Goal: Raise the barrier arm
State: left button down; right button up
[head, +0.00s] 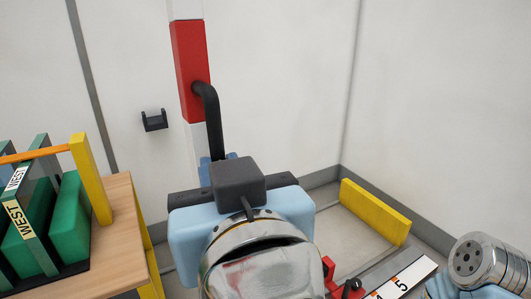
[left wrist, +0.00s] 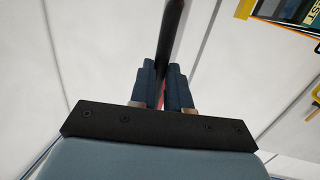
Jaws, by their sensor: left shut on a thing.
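The barrier arm (head: 191,55), banded red and white, stands close to upright against the pale wall in the head view. Its top runs out of the frame and its lower part is hidden behind my left gripper. A black bent handle (head: 209,115) sticks out from its red band and hangs down. My left gripper (head: 217,160) is shut on the lower part of this handle. In the left wrist view the dark handle (left wrist: 172,40) passes between the two blue fingers of my left gripper (left wrist: 165,88). My right gripper is not in view; only part of my right arm shows.
A black bracket (head: 154,120) is on the wall left of the barrier arm. A wooden table (head: 118,245) at left holds green items marked WEST (head: 72,220). A yellow board (head: 375,211) stands by the right wall. A numbered plate (head: 403,278) lies at lower right.

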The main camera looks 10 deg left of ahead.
pick_arm(q)
jog(key=shift+s+d+f, duration=0.15)
jog(key=shift+s+f, duration=0.05)
jog(key=shift+f, duration=0.05)
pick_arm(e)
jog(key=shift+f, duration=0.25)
pick_arm(q)
jog(key=c, duration=1.1)
grip_release()
